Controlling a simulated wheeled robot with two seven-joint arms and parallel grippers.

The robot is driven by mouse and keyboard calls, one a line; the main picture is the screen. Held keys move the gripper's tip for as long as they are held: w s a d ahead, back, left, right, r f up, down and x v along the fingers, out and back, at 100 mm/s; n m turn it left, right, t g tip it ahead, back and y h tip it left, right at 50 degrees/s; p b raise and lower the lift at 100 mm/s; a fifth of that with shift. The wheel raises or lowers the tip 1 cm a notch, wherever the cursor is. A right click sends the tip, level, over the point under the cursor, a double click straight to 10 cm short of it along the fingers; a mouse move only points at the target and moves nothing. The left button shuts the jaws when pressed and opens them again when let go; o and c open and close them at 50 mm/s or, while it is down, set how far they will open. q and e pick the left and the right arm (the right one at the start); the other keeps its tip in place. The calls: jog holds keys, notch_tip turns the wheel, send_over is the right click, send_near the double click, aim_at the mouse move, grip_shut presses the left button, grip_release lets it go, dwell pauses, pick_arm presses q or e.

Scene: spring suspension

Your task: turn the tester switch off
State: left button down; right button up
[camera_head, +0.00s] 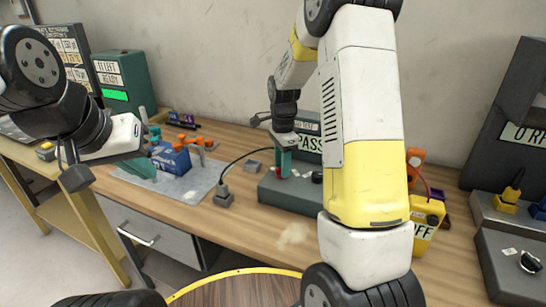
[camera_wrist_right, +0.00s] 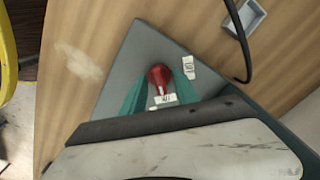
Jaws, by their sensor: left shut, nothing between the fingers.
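The tester is a grey box (camera_head: 268,190) on the bench with a dark upright display reading PASS (camera_head: 309,144). Its red-knobbed switch (camera_wrist_right: 160,76) stands on the grey top in the right wrist view, beside small white labels too small to read surely. My right gripper (camera_head: 284,168) reaches down over the tester. Its teal fingers stand on either side of the red knob, very close; I cannot tell whether they touch it. My left gripper (camera_head: 148,168) is shut and empty, over the grey mat near a blue box. My right arm hides part of the tester.
The blue box (camera_head: 171,158) and orange parts are on the grey mat (camera_head: 197,191). A yellow unit (camera_head: 427,219) stands to the right. A green-screened console (camera_head: 123,80) stands at the back left.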

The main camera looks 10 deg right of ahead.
grip_shut()
jog(key=shift+n, duration=0.3)
jog(key=n, duration=0.3)
jog(key=shift+n, duration=0.4)
jog(key=n, duration=0.9)
jog(key=shift+r, duration=0.1)
jog(key=n, duration=0.4)
jog(key=shift+n, duration=0.4)
